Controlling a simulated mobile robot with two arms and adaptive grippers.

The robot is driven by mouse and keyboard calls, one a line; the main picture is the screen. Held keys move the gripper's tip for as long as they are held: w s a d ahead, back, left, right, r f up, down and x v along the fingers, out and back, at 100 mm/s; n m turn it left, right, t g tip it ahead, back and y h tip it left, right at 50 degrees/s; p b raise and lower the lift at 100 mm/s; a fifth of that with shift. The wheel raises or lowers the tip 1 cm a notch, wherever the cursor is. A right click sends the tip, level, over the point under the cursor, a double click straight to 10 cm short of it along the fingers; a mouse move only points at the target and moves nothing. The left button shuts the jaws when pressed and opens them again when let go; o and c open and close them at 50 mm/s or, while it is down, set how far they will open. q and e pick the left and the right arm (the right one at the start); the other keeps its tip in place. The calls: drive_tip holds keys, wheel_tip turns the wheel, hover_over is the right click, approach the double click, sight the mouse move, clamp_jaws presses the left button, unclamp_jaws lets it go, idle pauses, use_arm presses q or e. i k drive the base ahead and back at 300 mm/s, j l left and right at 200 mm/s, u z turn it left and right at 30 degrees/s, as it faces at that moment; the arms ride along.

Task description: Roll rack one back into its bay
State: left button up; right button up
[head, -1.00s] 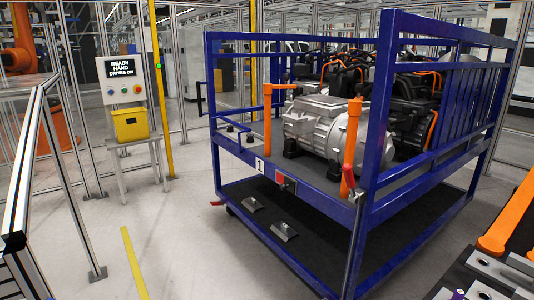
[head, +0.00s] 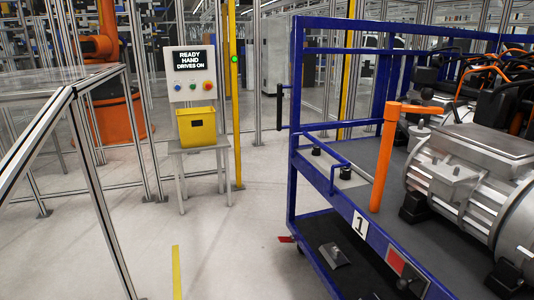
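Rack one is a blue-framed cart (head: 352,215) filling the right side of the head view, with a white label bearing the number 1 (head: 360,224) on its near edge. A silver drive unit (head: 475,180) sits on its dark upper deck. An orange upright handle (head: 386,158) stands at the deck's near edge. A red latch part (head: 396,262) sits on the edge below. The rack's right part is cut off by the picture edge. Neither of my grippers is in view. The bay cannot be made out for certain.
A control panel (head: 191,74) reads READY HAND DRIVES ON, above a yellow bin (head: 197,127) on a small grey stand (head: 181,180). A metal-framed fence (head: 100,195) stands at left. An orange robot arm (head: 115,110) is behind it. Grey floor between, with a yellow line (head: 177,272), is clear.

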sight(449, 196)
drive_tip(key=i+j, duration=0.15)
drive_tip(key=i, duration=0.75)
drive_tip(key=i+j+u, duration=0.1)
drive_tip(key=i, duration=0.85)
drive_tip(key=j, duration=0.1)
